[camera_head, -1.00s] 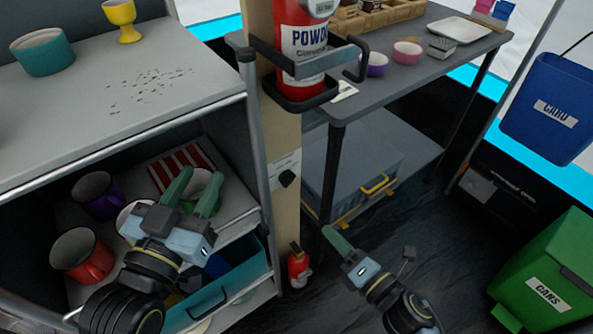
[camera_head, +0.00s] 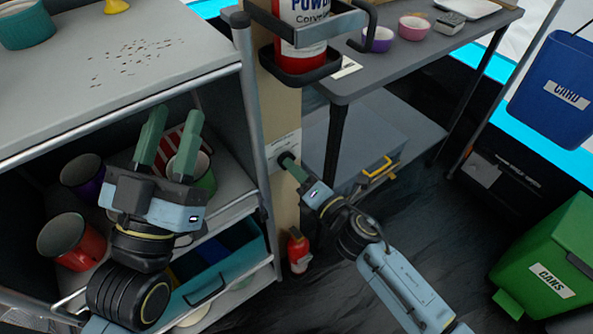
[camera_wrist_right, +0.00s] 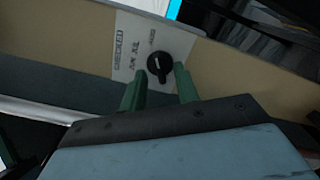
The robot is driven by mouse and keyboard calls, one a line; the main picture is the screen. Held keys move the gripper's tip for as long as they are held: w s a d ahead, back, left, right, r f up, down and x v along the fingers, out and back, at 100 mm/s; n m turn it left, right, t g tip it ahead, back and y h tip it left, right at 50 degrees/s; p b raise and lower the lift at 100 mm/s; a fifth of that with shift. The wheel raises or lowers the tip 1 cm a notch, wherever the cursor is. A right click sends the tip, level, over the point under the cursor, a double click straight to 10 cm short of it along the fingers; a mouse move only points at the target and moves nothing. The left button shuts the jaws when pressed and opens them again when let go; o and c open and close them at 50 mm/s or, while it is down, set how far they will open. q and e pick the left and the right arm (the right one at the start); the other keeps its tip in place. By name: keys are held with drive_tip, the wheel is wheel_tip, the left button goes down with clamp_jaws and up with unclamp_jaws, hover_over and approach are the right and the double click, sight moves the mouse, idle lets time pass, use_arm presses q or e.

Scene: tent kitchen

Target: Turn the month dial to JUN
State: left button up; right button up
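The black month dial (camera_wrist_right: 159,68) sits on a white label plate (camera_wrist_right: 140,50) on the tan post. The plate's print is too small and tilted to read surely, and I cannot tell the dial's setting. My right gripper (camera_wrist_right: 158,85) is open, one finger on each side of the dial's near edge; I cannot tell whether they touch it. In the head view the right gripper (camera_head: 288,164) reaches the post at the plate (camera_head: 284,144) and partly hides the dial. My left gripper (camera_head: 173,120) is open and empty in front of the left shelf.
The left shelf holds mugs, including a red one (camera_head: 74,242). A grey table (camera_head: 420,55) stands right of the post.

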drive_tip(key=shift+w+a, duration=0.15)
drive_tip(key=shift+w, duration=0.05)
clamp_jaws()
drive_tip(key=shift+m, duration=0.3)
use_arm(q)
wheel_tip(320, 180, down, 12)
drive_tip(key=w+a+g+y+p, duration=0.1)
drive_tip(key=g+y+p, duration=0.2)
drive_tip(key=g, duration=0.5)
drive_tip(key=shift+w+a+g+p, duration=0.25)
drive_tip(key=shift+a+g+p, duration=0.05)
drive_tip(key=shift+p, duration=0.15)
use_arm(e)
drive_tip(key=shift+m, duration=3.7)
